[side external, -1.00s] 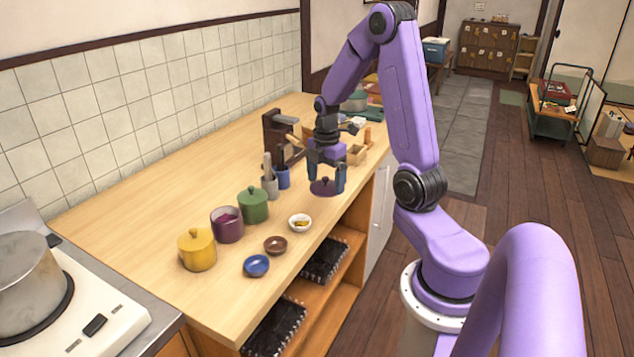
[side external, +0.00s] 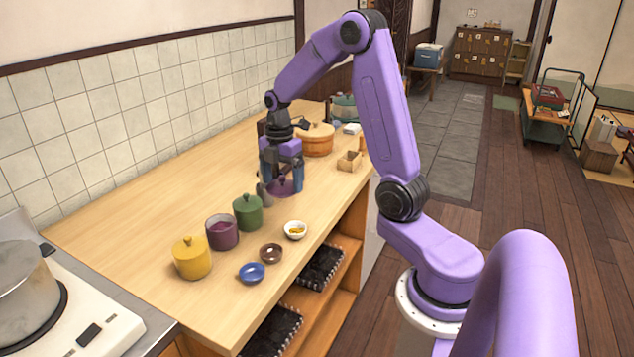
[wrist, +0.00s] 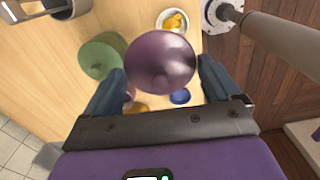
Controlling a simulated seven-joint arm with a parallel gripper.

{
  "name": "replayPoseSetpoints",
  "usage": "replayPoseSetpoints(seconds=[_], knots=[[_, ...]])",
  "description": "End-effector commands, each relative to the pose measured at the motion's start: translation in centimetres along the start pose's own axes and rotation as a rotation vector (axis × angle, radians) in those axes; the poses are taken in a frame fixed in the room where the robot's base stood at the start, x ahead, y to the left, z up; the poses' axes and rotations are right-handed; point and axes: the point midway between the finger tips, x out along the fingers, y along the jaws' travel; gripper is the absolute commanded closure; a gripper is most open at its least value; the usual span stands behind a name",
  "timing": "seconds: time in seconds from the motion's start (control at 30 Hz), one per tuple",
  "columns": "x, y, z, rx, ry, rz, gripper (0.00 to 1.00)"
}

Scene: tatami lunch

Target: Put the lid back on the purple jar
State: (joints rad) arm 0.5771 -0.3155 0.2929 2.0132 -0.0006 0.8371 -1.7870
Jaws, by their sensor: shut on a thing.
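The purple jar (side external: 222,232) stands open on the counter between the yellow jar and the green jar, with dark reddish contents showing at its mouth. My gripper (side external: 282,183) is shut on the purple lid (side external: 281,188) and holds it above the counter, beyond the green jar. In the wrist view the round lid (wrist: 160,62) lies between the two fingers and looks roughly level. The purple jar is mostly hidden behind the lid in that view.
The green jar (side external: 247,212) and yellow jar (side external: 192,258) flank the purple jar, both lidded. A white bowl (side external: 295,230), brown dish (side external: 271,253) and blue dish (side external: 251,272) stand along the front. A grey utensil holder (side external: 264,195) is close to my gripper. A wooden tub (side external: 316,140) stands behind.

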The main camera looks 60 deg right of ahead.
Motion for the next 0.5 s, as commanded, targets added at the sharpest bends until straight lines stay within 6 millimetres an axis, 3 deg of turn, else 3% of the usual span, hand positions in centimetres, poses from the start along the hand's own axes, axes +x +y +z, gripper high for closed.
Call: replayPoseSetpoints(seconds=[0.03,0.2,0.33,0.5], knots=[[0.0,1.8,-1.1,-0.035,0.0,0.0,0.4],[0.1,6.9,-5.0,-0.138,0.0,-0.002,0.4],[0.2,9.8,-7.8,-0.202,-0.001,-0.001,0.4],[0.4,11.9,-10.3,-0.254,-0.001,-0.002,0.4]])
